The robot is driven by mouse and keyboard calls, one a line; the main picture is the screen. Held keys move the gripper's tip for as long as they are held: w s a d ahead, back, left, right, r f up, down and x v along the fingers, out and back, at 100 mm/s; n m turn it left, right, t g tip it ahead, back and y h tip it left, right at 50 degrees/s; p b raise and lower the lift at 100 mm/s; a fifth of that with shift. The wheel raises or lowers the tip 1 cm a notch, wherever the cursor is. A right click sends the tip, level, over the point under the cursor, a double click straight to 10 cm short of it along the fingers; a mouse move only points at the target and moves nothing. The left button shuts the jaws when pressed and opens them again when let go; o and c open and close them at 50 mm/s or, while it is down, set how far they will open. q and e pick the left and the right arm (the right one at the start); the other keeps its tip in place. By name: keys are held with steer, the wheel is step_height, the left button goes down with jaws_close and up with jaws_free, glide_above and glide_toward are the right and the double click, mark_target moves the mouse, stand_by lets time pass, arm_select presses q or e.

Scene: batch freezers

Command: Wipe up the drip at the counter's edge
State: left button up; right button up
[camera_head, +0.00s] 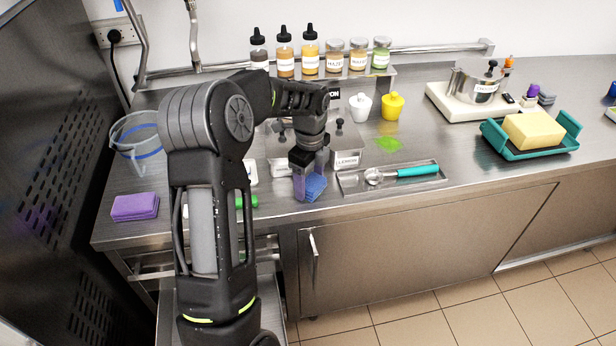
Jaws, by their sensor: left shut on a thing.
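My left gripper (307,180) points down at the front edge of the steel counter (460,190). It is shut on a folded blue cloth (317,187), which sits low at the counter's edge; I cannot tell whether it touches the surface. No drip shows at the edge; the cloth and gripper hide the spot beneath them. A flat green patch (389,144) lies farther back on the counter, behind the scoop tray. My right gripper is not in view.
A steel tray (437,182) with a teal-handled scoop (400,173) lies right of the cloth. A purple folded cloth (135,207) and a clear jug (137,140) are at left. Bottles and jars line the back shelf.

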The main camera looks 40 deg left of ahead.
mark_target(313, 193)
arm_select(q)
steer(key=shift+s+d+f, duration=0.15)
steer(key=shift+s+d, duration=0.05)
steer(key=shift+s+d, duration=0.35)
steer(key=shift+d, duration=0.15)
steer(key=shift+s+d+b, duration=0.4)
steer(key=shift+s+d, duration=0.35)
steer(key=shift+d, duration=0.15)
steer(key=shift+r, duration=0.2)
step_height(313, 193, up, 6)
steer(key=p, duration=0.4)
steer(key=shift+w+f, duration=0.1)
steer(key=shift+f, duration=0.1)
steer(key=shift+r, duration=0.2)
steer(key=shift+r+p, duration=0.1)
steer(key=shift+p, duration=0.2)
steer(key=shift+r+p, duration=0.7)
steer(key=shift+r, duration=0.7)
